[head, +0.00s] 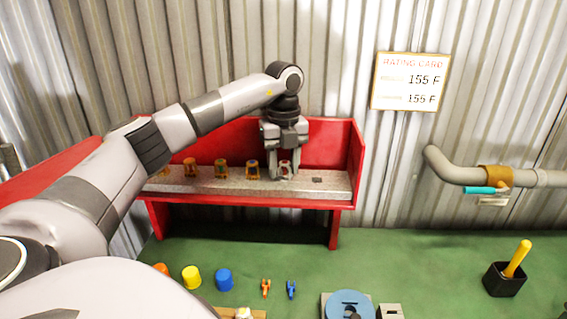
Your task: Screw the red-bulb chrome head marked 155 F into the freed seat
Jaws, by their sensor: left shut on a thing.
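My left gripper (285,172) reaches down over the grey ledge of the red rack, its fingers on either side of a small chrome head (285,168). It is shut on that head, which is at the right end of a row of heads. The head's bulb colour and marking are too small to read. A grey pipe (455,173) on the wall at the right carries a brass fitting (497,176) with a cyan piece (479,190) below it. I cannot make out an open seat there. My right gripper is not in view.
Brass-coloured heads (221,169) stand left of the gripper on the red rack (330,140). A rating card (409,81) reads 155 F. Caps (224,279), a blue disc (350,306) and a black cup (504,280) with a yellow handle stand on the green surface (420,262).

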